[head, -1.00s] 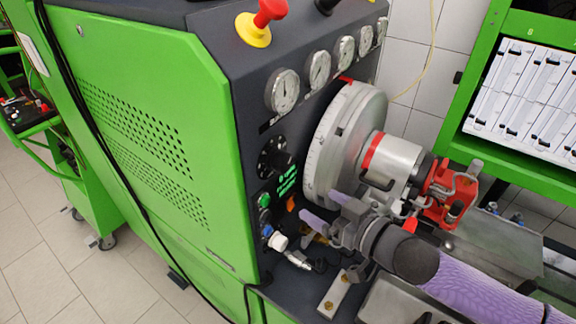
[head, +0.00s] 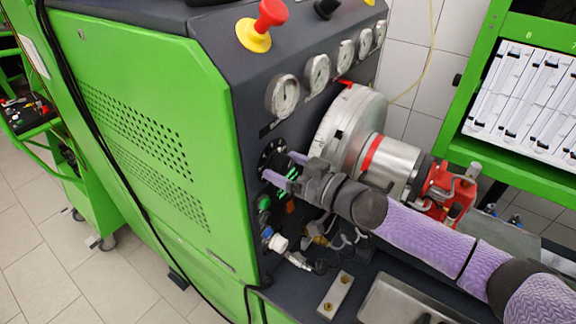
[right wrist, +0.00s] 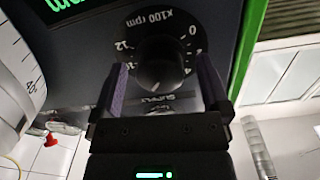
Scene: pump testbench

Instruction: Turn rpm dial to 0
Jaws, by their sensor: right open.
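The black rpm dial (right wrist: 160,65) shows in the right wrist view, ringed by white numbers under "x100 rpm"; the 0 is at its upper right and a light mark is on the knob's lower edge. In the head view the dial (head: 270,155) is on the dark front panel, partly covered by my gripper. My right gripper (head: 284,168) is open, its purple fingers at the panel. In the right wrist view the fingers of the right gripper (right wrist: 165,85) stand on either side of the dial, with visible gaps to the knob. My left gripper is not in view.
A large metal disc (head: 335,125) is close to the right of the dial. Gauges (head: 282,96) and a red mushroom button (head: 270,14) are above. A green button (head: 264,202) and a white-and-blue fitting (head: 276,240) are below.

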